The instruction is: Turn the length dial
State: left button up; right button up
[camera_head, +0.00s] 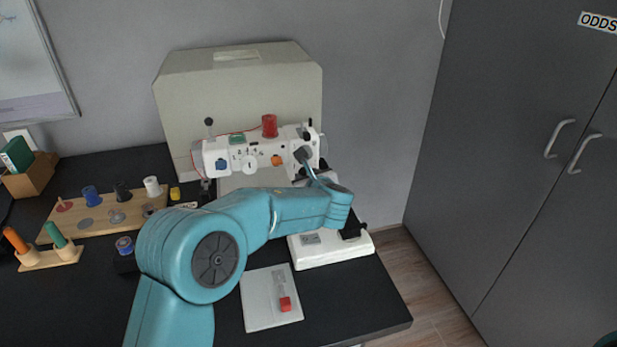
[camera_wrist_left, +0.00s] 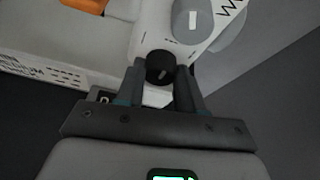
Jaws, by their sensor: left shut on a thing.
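In the head view my left gripper (camera_head: 304,156) is at the right end of the machine's front and hides the dial. A larger grey dial (camera_wrist_left: 189,28) with a white mark is just beyond it. My right gripper is not in view.
An orange knob (camera_head: 277,160) and a white dial (camera_head: 249,165) are on the machine's front. A red spool (camera_head: 269,126) stands on top. A wooden spool board (camera_head: 90,219) lies at left. A white plate (camera_head: 261,303) with a red-tipped piece lies in front.

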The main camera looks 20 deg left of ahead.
pick_arm(q)
jog(key=shift+w+d+m+g+y+p, duration=0.1)
jog(key=shift+m+g+y+p, duration=0.3)
jog(key=shift+m+y+p, duration=1.1)
jog(key=shift+d+m+g+h+p, duration=0.1)
jog(key=shift+m+g+p, duration=0.5)
jog(key=shift+p, duration=1.9)
jog(key=shift+m, duration=0.3)
jog(key=o, duration=1)
